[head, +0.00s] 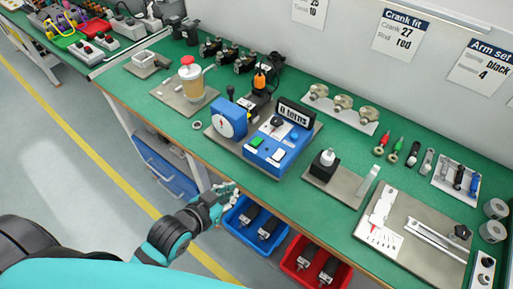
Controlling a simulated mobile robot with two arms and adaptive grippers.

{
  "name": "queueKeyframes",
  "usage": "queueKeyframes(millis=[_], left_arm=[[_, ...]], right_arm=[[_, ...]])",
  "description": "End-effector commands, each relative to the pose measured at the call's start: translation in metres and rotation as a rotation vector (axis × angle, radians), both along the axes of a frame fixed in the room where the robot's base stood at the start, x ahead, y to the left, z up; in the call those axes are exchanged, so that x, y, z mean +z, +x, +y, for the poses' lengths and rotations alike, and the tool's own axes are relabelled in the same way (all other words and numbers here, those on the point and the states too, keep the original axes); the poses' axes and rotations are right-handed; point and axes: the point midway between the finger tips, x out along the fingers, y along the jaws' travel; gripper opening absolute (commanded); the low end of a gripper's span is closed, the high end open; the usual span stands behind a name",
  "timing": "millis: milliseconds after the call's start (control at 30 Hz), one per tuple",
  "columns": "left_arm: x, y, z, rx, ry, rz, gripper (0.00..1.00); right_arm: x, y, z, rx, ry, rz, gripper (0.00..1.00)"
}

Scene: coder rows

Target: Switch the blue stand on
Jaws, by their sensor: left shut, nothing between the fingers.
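The blue stand (266,157) sits on a grey plate on the green bench. Its sloped front carries small controls, among them a green one (278,154). A dark display with white lettering (294,112) rises at its back, and a blue round unit with a white dial (226,122) stands at its left. My left gripper (231,188) is shut and empty, at the bench's front edge, in front of and below the stand, apart from it. The stand's switch position is too small to tell. My right gripper is out of view.
A blue crate (229,219) and a red crate (291,270) with dark motors hang below the bench edge. A black block with a white knob (327,158) stands right of the stand. A jar with a red knob (190,76) stands to the left.

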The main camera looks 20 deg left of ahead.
Motion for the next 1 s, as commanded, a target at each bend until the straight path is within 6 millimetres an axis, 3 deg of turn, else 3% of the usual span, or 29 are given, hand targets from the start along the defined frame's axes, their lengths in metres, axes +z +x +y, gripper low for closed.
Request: queueKeyframes(millis=[333,600,800,1000], left_arm=[[0.04,0.024,-0.004,-0.043,-0.103,-0.308,0.0],[0.084,0.027,0.004,-0.066,-0.214,-0.615,0.0],[0.098,0.023,0.011,-0.067,-0.252,-0.719,0.0],[0.101,0.023,0.012,-0.067,-0.258,-0.733,0.0]], right_arm=[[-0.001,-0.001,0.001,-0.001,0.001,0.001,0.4],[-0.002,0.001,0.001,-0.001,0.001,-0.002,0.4],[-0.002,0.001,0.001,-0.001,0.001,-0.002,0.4],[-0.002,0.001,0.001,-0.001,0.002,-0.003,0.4]])
